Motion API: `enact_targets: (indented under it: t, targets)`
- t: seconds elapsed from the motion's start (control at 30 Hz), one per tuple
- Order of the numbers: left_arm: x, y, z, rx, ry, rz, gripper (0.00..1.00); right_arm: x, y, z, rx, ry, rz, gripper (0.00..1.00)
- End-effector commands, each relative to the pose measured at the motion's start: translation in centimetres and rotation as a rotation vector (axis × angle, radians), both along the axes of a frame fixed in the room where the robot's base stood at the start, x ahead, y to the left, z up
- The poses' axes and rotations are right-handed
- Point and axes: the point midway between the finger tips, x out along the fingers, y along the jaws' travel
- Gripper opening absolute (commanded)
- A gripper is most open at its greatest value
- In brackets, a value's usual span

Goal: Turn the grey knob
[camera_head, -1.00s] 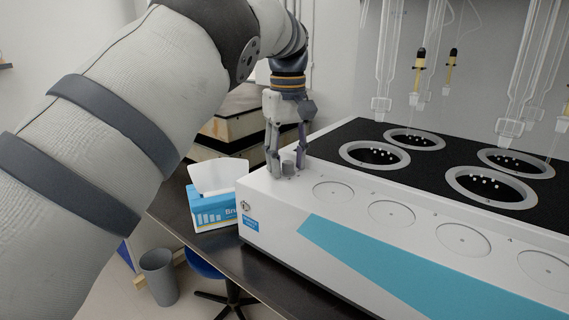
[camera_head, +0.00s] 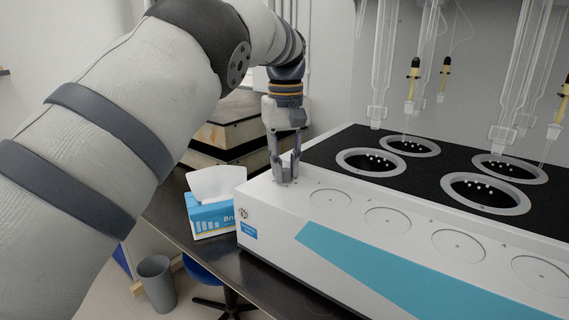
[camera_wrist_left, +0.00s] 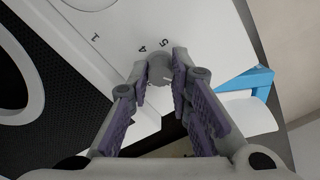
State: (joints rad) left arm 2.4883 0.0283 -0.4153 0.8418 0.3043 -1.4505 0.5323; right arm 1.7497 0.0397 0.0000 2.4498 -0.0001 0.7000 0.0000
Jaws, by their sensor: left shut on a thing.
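The grey knob (camera_wrist_left: 160,70) stands on the white top of the distiller unit (camera_head: 262,200), at its left end. In the left wrist view it sits between the fingertips, with printed numbers beside it. My left gripper (camera_head: 286,178) points down over this spot and is shut on the knob, with one finger on each side. The left gripper also shows in the left wrist view (camera_wrist_left: 159,66). In the head view the fingers mostly hide the knob. My right gripper is not in view.
A blue and white tissue box (camera_head: 210,217) stands just left of the unit on the dark table (camera_head: 215,252). Round heater openings (camera_head: 371,162) and hanging glassware (camera_head: 377,100) are to the right. A grey bin (camera_head: 157,283) stands on the floor.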

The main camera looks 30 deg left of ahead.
Motion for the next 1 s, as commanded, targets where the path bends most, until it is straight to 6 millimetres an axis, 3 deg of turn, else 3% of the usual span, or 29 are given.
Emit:
enact_targets:
  t: [0.6, 1.0]
  targets:
    - [-0.13, -0.02, -0.26, -0.005, 0.007, -0.538, 0.00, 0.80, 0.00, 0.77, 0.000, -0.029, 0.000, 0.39]
    - [-0.16, 0.03, -0.38, -0.004, 0.010, -0.724, 0.00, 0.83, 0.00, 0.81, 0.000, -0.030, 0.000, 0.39]
